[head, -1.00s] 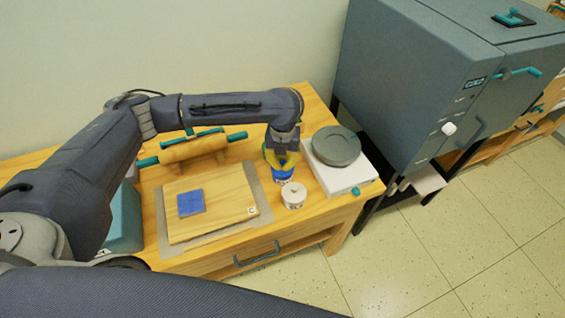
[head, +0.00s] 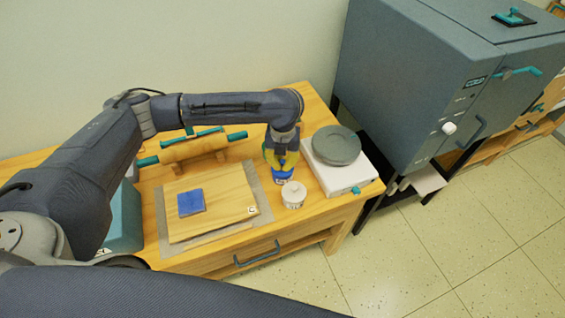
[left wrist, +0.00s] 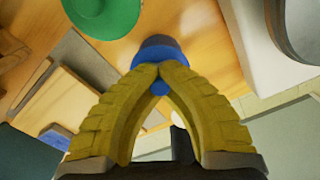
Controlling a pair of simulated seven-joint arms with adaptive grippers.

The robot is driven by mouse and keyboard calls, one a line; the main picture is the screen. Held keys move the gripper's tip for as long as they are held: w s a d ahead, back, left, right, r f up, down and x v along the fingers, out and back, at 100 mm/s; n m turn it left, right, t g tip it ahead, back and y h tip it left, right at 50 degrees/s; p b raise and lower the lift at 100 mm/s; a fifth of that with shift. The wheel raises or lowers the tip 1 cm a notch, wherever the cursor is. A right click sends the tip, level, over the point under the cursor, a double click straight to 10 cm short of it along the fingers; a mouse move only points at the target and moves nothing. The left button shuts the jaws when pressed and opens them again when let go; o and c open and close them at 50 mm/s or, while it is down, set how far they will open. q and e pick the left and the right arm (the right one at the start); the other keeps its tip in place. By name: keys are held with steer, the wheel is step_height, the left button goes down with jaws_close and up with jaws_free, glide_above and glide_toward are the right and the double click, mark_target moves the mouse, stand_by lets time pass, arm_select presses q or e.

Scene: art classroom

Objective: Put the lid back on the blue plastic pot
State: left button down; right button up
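The blue plastic pot (head: 284,180), with a pale label, stands upright on the wooden table, left of the white wheel base. My left gripper (head: 281,166) points down at its top. In the left wrist view its yellow fingers (left wrist: 160,70) come together at the tips on a small blue part that looks like the knob of the blue lid (left wrist: 158,50). The fingers hide most of the lid, and I cannot tell whether it touches the pot's rim. My right gripper is out of view.
A white lidded pot (head: 293,196) stands just in front of the blue pot. A potter's wheel (head: 337,146) is close on the right. A board (head: 235,203) with a blue slab (head: 191,203) lies left, a rolling pin (head: 195,147) behind. A green round thing (left wrist: 102,14) shows nearby.

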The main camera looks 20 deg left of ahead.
arm_select(q)
steer(key=c, duration=2.2)
jaws_free()
steer(key=c, duration=0.9)
jaws_free()
steer(key=shift+c, duration=0.2)
steer(key=shift+r, duration=3.45)
steer(key=shift+c, duration=0.4)
jaws_close()
steer(key=shift+f, duration=3.8)
